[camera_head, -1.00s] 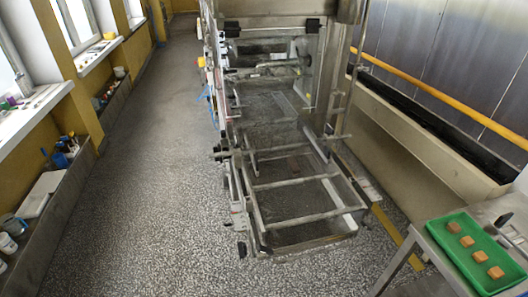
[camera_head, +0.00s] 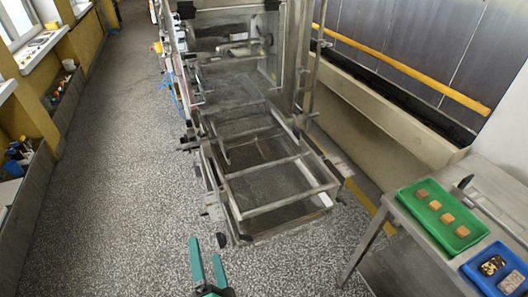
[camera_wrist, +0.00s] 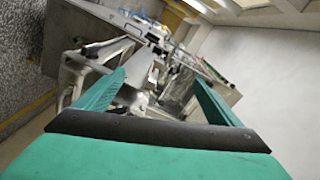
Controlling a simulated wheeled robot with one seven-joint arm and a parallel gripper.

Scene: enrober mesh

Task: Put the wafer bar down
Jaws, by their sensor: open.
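My gripper (camera_head: 207,252) is low in the head view, over the floor in front of the mesh frame, with its two green fingers apart. In the wrist view the fingers (camera_wrist: 158,78) are also spread, with nothing held between them. A small, faint brownish patch (camera_head: 263,150) shows on the mesh of the enrober (camera_head: 262,185); I cannot tell whether it is a wafer bar. Several tan-brown blocks (camera_head: 448,218) lie in a row in a green tray (camera_head: 425,219) at the right. I cannot tell which thing is the wafer bar.
A metal table (camera_head: 398,228) at the right carries the green tray and a blue tray (camera_head: 475,279) with dark, patterned pieces. A steel trough (camera_head: 385,115) runs along the back wall. Speckled floor (camera_head: 115,215) is open to the left.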

